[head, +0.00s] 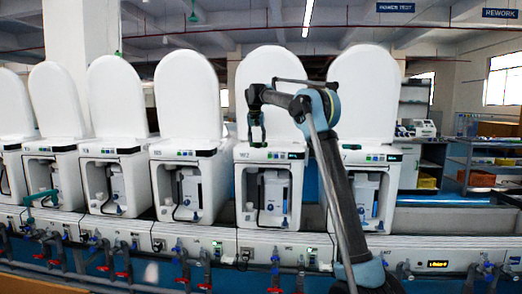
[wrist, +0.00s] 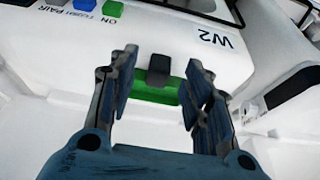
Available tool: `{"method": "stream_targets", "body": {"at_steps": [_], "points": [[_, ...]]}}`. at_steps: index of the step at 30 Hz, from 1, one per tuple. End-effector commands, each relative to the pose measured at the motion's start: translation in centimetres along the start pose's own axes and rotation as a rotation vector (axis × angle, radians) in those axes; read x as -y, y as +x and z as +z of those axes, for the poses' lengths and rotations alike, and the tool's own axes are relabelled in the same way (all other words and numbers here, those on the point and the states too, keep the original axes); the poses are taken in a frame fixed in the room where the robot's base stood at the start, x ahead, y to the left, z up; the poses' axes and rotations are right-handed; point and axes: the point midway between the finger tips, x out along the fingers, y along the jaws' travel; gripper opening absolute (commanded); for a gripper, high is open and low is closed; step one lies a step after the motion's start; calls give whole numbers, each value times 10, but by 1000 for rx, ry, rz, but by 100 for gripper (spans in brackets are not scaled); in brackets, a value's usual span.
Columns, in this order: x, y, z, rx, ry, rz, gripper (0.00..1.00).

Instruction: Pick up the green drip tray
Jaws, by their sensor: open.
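A green piece (wrist: 150,94), which looks like the green drip tray, sits at the front of the white unit marked W2 in the wrist view. A dark grey block (wrist: 164,72) stands up at its middle. My gripper (wrist: 160,68) is open, with its fingers on either side of the grey block and part of the green piece hidden. I cannot tell whether they touch. In the head view my gripper (head: 257,138) points down at the front top of the W2 unit (head: 242,154). The green piece cannot be made out clearly there.
White units with upright lids stand in a row, with another unit (head: 362,155) just right of W2. Lettered buttons (wrist: 112,9) are beside the gripper. Pipes with red valves (head: 275,273) run below the bench. Shelves (head: 490,150) stand at the right.

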Motion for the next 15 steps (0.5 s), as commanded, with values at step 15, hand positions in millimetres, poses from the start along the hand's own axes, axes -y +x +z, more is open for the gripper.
{"method": "stream_targets", "body": {"at_steps": [15], "points": [[0,19,0,0,0,0,16]]}}
